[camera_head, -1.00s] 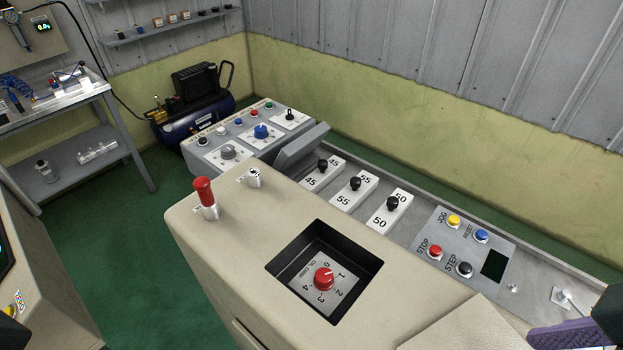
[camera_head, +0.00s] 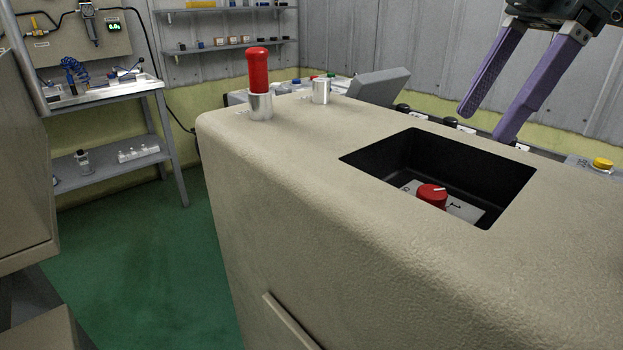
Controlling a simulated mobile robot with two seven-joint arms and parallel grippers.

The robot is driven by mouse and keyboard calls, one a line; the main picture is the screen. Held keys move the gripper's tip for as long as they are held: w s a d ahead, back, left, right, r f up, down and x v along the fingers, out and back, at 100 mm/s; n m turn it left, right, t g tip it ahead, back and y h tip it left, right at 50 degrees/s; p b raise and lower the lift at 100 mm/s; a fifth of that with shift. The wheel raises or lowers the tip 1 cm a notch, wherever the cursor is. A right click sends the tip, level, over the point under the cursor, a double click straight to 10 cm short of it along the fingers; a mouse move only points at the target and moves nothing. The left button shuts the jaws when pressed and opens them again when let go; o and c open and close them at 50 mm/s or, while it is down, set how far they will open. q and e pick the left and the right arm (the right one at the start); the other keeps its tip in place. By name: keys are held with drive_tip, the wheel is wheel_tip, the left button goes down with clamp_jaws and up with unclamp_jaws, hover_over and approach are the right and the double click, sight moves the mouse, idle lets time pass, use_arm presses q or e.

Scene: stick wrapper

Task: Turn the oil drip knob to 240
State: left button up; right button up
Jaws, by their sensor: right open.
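The red oil drip knob (camera_head: 432,194) sits on a pale dial plate (camera_head: 466,210) at the bottom of a black recess (camera_head: 400,160) in the top of the beige machine (camera_head: 290,190). A white pointer mark shows on the knob. The recess's near edge hides part of the plate and most of its numbers. My right gripper (camera_head: 482,126) hangs at the upper right with its two purple fingers spread and pointing down. It is open and empty, above and beyond the recess, clear of the knob. My left gripper is not in view.
A red-topped cylinder (camera_head: 258,82) and a short metal post (camera_head: 321,92) stand on the machine's far left end. Black knobs and a yellow button (camera_head: 602,164) show behind the machine. A workbench (camera_head: 110,95) stands at the left, with green floor (camera_head: 150,260) between.

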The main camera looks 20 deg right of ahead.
sight(435, 191)
drive_tip(key=x, duration=0.9)
drive_tip(key=shift+a+f, duration=0.2)
drive_tip(key=shift+f, duration=0.1)
clamp_jaws()
